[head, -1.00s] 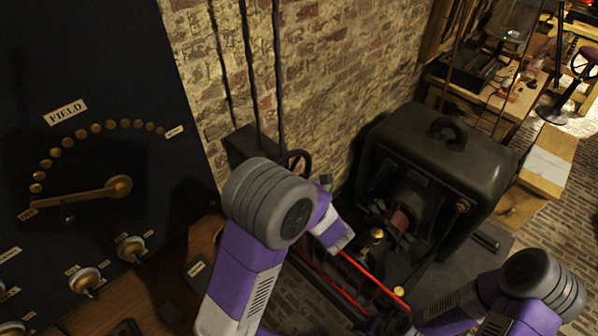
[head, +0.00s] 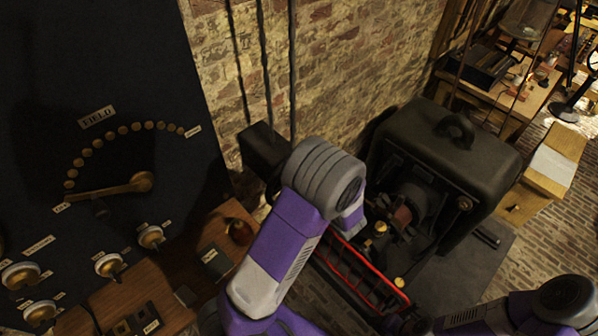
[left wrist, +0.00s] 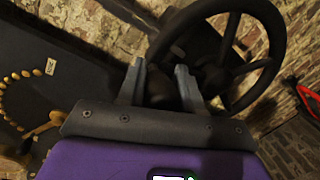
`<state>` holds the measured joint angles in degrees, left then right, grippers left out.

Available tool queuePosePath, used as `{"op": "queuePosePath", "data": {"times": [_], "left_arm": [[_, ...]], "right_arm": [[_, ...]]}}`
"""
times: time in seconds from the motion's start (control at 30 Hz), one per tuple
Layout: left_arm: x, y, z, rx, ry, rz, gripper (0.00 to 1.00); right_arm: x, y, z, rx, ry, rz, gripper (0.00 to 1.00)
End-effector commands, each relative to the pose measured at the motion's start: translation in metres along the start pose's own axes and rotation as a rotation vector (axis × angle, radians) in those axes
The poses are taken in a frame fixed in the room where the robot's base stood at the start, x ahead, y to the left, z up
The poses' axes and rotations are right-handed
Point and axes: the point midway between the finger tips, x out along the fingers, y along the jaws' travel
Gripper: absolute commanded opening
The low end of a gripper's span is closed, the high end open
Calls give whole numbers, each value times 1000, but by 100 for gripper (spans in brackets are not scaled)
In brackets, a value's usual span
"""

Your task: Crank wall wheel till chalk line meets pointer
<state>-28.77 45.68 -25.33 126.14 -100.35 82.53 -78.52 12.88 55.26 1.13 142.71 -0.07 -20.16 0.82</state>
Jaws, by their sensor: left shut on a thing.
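The dark spoked wall wheel (left wrist: 270,72) fills the upper right of the left wrist view, in front of the brick wall. My left gripper (left wrist: 160,84) has its two fingers around a dark, rounded part at the wheel's lower left, probably its crank handle, and is shut on it. In the head view my left arm covers nearly all of the wheel and the gripper. I cannot make out a chalk line or pointer clearly. My right arm shows at the lower right of the head view; its fingers cannot be made out.
A black panel (head: 60,120) with a brass FIELD lever (head: 110,190) and knobs stands at left. A dark box (head: 262,148) is on the brick wall above my arm. A large black machine (head: 430,160) and red rails (head: 362,262) lie to the right, close to my arms.

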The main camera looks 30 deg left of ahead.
Motion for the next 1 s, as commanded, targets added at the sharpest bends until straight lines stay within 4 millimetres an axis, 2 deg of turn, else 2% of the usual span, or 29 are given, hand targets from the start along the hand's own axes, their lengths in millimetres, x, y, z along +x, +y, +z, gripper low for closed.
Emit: {"op": "queuePosePath", "data": {"times": [0.1,0.13,0.27,0.53,0.63,1.0], "left_arm": [[0,2,3,-6,-8,4,0],[0,2,4,-6,-9,4,40],[0,1,2,-5,-6,3,59],[-1,0,1,-2,-3,1,60],[-7,0,1,-3,-4,0,60],[-64,0,2,-3,-7,1,60]], "right_arm": [[0,0,0,0,0,0,60],[0,0,0,0,0,0,60],[0,0,0,0,0,0,60],[0,0,0,0,0,0,60],[1,0,0,0,0,0,60],[6,2,0,0,0,0,60]]}}
